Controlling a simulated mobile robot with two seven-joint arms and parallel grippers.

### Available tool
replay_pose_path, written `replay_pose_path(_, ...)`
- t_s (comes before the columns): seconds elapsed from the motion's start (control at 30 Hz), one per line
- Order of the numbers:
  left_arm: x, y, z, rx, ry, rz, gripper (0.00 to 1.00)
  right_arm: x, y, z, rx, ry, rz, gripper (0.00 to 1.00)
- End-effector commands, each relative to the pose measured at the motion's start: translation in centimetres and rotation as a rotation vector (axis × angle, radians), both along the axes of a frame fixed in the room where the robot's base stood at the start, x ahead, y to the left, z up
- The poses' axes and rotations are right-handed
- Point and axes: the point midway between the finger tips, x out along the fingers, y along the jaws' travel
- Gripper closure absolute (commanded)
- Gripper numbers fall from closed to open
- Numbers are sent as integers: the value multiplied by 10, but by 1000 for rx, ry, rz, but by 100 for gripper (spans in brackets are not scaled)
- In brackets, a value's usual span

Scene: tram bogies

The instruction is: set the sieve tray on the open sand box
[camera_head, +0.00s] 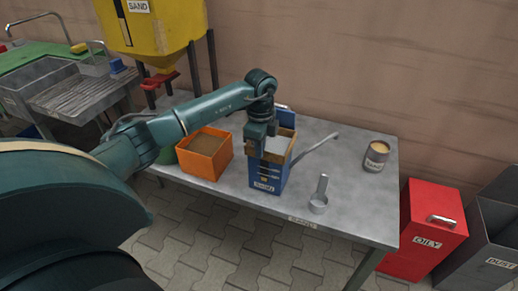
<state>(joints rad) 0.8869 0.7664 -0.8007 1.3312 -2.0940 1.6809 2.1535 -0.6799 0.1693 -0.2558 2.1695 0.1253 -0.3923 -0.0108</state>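The blue sand box (268,180) stands upright on the grey table, a label on its front. A blue panel that looks like its raised lid (286,114) shows behind it. The sieve tray (280,146), with a light brown rim, is at the top of the box; I cannot tell whether it rests fully on it. My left gripper (258,147) points down at the tray's left part and hides some of it. Its fingers are at the rim, but whether they are closed on it is unclear. My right gripper is out of view.
An orange box with brown contents (206,153) stands left of the blue box. A metal scoop (319,195) and an open tin (376,156) are to the right. A grey rod lies behind the scoop. Red and dark bins stand beyond.

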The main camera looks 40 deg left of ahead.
Motion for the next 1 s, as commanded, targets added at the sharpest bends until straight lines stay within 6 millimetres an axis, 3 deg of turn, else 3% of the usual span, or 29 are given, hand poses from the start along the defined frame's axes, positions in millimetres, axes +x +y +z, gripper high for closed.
replay_pose_path(1.0,3,0,-13,-1,-1,0,100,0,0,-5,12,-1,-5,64)
